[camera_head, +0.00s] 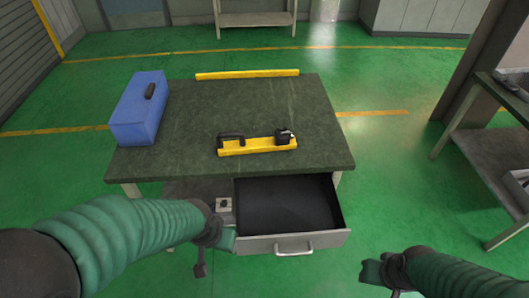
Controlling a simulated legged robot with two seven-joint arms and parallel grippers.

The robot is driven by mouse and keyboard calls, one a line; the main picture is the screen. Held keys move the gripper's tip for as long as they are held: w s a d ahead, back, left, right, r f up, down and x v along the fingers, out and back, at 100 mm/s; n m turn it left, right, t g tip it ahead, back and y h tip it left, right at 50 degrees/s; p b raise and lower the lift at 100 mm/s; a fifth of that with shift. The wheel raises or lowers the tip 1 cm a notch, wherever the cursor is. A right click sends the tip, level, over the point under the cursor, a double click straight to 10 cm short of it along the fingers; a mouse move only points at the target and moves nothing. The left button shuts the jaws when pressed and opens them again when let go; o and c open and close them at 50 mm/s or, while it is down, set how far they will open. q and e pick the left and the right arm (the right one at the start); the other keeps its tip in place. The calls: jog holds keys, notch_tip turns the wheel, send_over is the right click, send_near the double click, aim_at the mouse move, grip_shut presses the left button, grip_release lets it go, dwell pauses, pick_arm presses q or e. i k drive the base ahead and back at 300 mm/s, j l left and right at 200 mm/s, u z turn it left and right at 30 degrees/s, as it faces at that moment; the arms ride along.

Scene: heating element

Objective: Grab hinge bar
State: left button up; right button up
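A yellow bar piece with a black handle and a dark block at its right end (257,147) lies near the front middle of the dark green table top (180,135). A plain long yellow bar (247,74) lies along the table's far edge. I cannot tell for sure which of the two is the hinge bar. My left gripper (222,243) is by the left front corner of the open drawer, below the table top and apart from both bars. My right gripper (378,275) is low at the right, clear of the table. The fingers of both are too small to read.
A blue toolbox (140,108) stands at the table's left. A grey drawer (290,242) is pulled open at the front and looks empty. A small grey box with a knob (224,205) sits left of the drawer. A grey bench (490,155) stands at the right.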

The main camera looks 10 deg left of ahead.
aim_at(282, 141)
jog(key=i+j+u, duration=0.3)
jog(key=j, duration=0.35)
jog(key=i+j+u, duration=0.3)
jog(key=i+j, duration=0.2)
jog(key=i, duration=0.1)
